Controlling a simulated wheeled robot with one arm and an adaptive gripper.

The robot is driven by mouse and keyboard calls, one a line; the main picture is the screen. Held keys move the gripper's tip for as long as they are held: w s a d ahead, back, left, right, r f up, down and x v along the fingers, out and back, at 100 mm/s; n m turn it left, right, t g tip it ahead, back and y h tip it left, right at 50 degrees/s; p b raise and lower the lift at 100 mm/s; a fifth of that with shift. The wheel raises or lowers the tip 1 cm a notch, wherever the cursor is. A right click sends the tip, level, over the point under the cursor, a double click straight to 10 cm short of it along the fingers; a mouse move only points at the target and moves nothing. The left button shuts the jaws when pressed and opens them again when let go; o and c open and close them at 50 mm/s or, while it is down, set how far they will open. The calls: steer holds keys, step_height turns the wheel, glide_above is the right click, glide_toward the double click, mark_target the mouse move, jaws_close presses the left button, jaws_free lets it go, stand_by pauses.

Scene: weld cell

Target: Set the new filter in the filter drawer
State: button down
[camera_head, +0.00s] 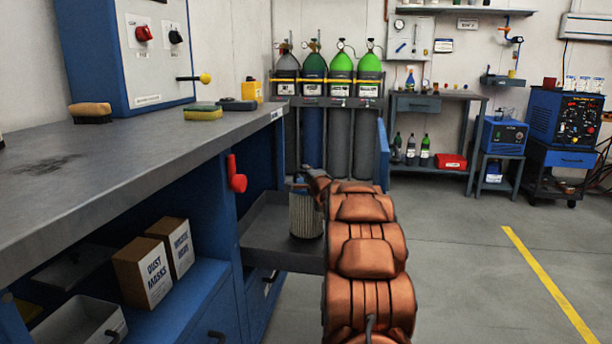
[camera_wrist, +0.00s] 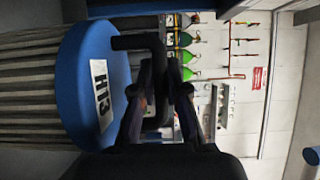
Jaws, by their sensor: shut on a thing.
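The pleated filter (camera_head: 306,215) stands upright over or in the open grey filter drawer (camera_head: 262,228); I cannot tell whether its base touches the drawer floor. My gripper (camera_head: 316,183) is at the filter's top, partly hidden by my arm. In the wrist view, the filter (camera_wrist: 85,85) shows grey pleats and a blue end cap labelled H13. There my gripper (camera_wrist: 163,85) is shut on the filter's dark bent handle (camera_wrist: 138,43). The drawer's right part is hidden behind my arm.
The grey workbench (camera_head: 110,150) is at left, with a red handle (camera_head: 236,174) on its side. Dust mask boxes (camera_head: 144,272) sit on the shelf below. Gas cylinders (camera_head: 340,120) stand behind the drawer. The floor at right is clear.

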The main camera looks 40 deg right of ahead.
steer(key=shift+b, duration=0.3)
steer(key=c, duration=1.2)
jaws_free()
steer(key=shift+r+p, duration=0.15)
steer(key=shift+p, duration=0.25)
steer(key=shift+s+a, duration=0.1)
steer(key=shift+s, duration=0.15)
steer(key=v, duration=1.1)
steer(key=shift+s+f+p, duration=0.2)
steer(key=shift+p, duration=0.25)
steer(key=shift+a, duration=0.15)
